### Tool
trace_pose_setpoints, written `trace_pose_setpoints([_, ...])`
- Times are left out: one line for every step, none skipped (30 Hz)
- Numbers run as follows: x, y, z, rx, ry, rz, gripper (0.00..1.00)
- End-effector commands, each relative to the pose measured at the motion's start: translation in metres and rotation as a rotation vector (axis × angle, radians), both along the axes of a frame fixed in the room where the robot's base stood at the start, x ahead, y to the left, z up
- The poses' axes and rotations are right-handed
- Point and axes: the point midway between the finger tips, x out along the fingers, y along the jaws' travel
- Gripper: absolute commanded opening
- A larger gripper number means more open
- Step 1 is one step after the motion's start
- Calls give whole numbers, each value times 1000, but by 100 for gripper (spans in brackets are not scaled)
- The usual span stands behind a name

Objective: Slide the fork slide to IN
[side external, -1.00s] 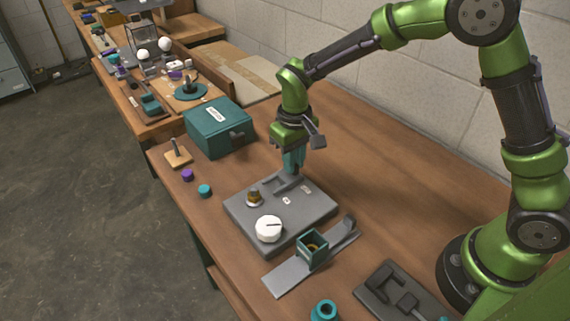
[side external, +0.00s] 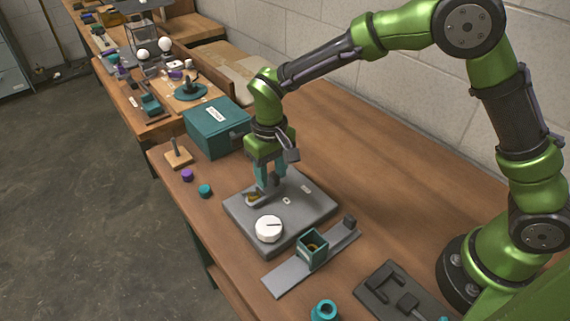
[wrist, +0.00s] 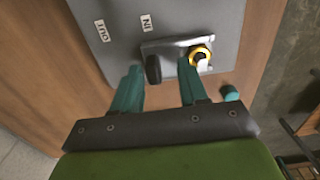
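The fork slide is a light grey plate (wrist: 175,48) with a dark upright knob (wrist: 153,68). In the wrist view the knob lies level with the IN label (wrist: 146,23), away from the OUT label (wrist: 100,30). The plate's far end reaches the brass-ringed post (wrist: 201,56); how they engage is unclear. My gripper (wrist: 160,78) is open, with its teal fingers on either side of the knob, the left one closer. Contact cannot be told. In the side view my gripper (side external: 270,186) is low over the grey base (side external: 310,208) and partly hides the slide and post.
A white dial (side external: 268,229) sits on the base's front corner. A teal square holder (side external: 312,247) on a grey bar stands in front. A teal box (side external: 217,128) is behind left. Small purple (side external: 187,175) and teal (side external: 204,190) caps lie left. The table's right rear is clear.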

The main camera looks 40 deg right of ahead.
Motion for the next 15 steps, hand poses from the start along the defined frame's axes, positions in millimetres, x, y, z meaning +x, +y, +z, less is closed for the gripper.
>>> trace_pose_setpoints([0, -1, 0, -1, 0, -1, 43])
trace_pose_setpoints([0, -1, 0, -2, 1, -1, 43])
trace_pose_setpoints([0, -1, 0, -2, 1, -2, 43])
trace_pose_setpoints([0, -2, 0, -2, 1, -2, 43])
trace_pose_setpoints([0, -2, 0, -3, 1, -2, 43])
trace_pose_setpoints([0, -2, 0, -3, 1, -2, 43])
trace_pose_setpoints([0, -2, 0, -3, 1, -2, 43])
trace_pose_setpoints([0, -2, 1, -3, 1, -2, 43])
trace_pose_setpoints([0, -2, 4, -3, 0, -2, 43])
trace_pose_setpoints([1, -2, 6, -3, -1, -2, 43])
trace_pose_setpoints([1, -2, 10, -3, -1, -3, 43])
trace_pose_setpoints([1, -2, 15, -2, -2, -3, 43])
trace_pose_setpoints([1, -2, 20, -2, -3, -3, 43])
trace_pose_setpoints([1, -2, 26, -3, -3, -3, 43])
trace_pose_setpoints([1, -2, 35, -2, -4, -2, 43])
